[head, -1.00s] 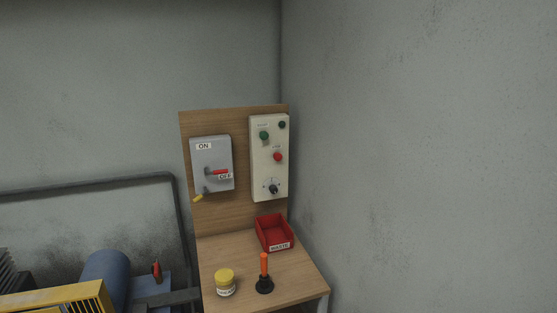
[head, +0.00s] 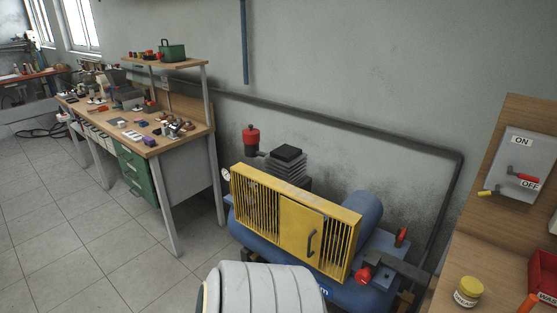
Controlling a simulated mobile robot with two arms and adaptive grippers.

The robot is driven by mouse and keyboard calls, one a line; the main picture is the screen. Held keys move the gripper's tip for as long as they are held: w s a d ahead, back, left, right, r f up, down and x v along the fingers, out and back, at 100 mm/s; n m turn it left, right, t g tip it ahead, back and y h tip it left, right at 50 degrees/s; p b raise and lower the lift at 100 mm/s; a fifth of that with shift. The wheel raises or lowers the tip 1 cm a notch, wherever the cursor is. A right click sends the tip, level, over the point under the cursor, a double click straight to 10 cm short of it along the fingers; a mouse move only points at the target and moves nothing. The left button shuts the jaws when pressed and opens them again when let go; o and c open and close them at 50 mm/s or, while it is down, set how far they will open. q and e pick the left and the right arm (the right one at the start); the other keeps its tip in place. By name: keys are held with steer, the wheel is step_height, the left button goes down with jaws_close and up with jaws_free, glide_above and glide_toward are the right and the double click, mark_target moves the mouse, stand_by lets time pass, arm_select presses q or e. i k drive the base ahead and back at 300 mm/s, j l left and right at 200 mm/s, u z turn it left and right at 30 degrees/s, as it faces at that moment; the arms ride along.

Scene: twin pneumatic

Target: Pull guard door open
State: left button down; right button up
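The yellow guard (head: 252,206) with slatted sides stands on the front of a blue compressor (head: 366,210). Its plain guard door (head: 302,232) sits in the middle of the guard and looks closed. A dark curved handle (head: 311,243) is on the right part of the door. Neither of my grippers shows in the head view. A pale rounded link of my arm rises at the bottom middle, in front of the compressor's lower part and below the guard.
A red valve knob (head: 364,275) and a red lever (head: 401,236) stand right of the guard. A wooden stand (head: 455,262) with a yellow-lidded jar (head: 468,292) and a switch box (head: 522,168) is at the right. A workbench (head: 160,140) is at the left. Floor (head: 95,235) is clear at the lower left.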

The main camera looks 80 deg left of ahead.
mark_target(301, 227)
steer(key=u, duration=2.2)
